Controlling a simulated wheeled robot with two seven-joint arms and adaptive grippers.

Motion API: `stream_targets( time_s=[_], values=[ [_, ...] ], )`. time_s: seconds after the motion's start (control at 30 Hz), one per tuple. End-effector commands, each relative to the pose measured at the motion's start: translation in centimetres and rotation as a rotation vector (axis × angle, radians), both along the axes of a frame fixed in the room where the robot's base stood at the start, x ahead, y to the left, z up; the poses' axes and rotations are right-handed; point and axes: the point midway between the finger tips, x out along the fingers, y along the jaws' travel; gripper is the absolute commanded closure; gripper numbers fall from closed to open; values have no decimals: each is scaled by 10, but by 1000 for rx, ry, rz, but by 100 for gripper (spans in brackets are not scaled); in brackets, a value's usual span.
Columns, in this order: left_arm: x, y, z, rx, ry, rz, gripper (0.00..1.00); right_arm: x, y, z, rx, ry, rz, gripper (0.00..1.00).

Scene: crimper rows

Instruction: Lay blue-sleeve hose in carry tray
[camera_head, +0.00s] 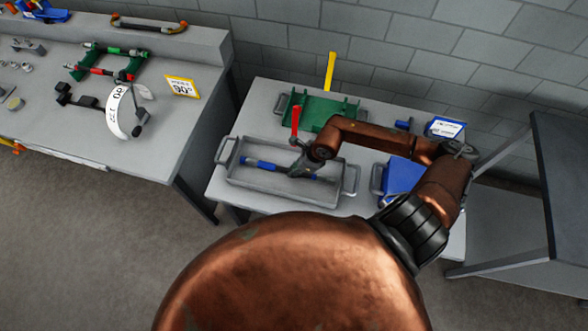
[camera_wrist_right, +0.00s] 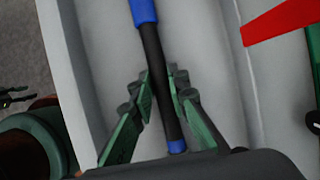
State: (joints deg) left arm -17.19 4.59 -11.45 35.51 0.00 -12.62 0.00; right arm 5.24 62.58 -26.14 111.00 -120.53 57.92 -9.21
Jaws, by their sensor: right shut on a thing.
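The blue-sleeve hose (camera_head: 262,165) is black with blue sleeves and lies lengthwise within the walls of the grey carry tray (camera_head: 240,186). My right gripper (camera_head: 301,168) is down in the tray, shut on the hose near its right part. In the right wrist view the hose (camera_wrist_right: 153,50) runs between the green-padded fingers (camera_wrist_right: 160,92), with a blue sleeve at each end of the visible black stretch. The pale tray floor (camera_wrist_right: 105,60) is behind it. I cannot tell whether the hose touches the floor.
A green rack (camera_head: 318,108) stands behind the tray, with a red-handled tool (camera_head: 295,120) and a yellow upright (camera_head: 330,72) near it. A blue bin (camera_head: 398,178) stands to the right. The left bench (camera_head: 150,140) holds a gauge and green-red tools.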

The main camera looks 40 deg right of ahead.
Motion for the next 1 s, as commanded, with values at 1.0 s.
stream_targets(
  time_s=[1.0],
  values=[
    [-1, 1, 0, 1, 0, 0, 59, -8, -7, 21, -3, 0, 1, 65]
  ],
)
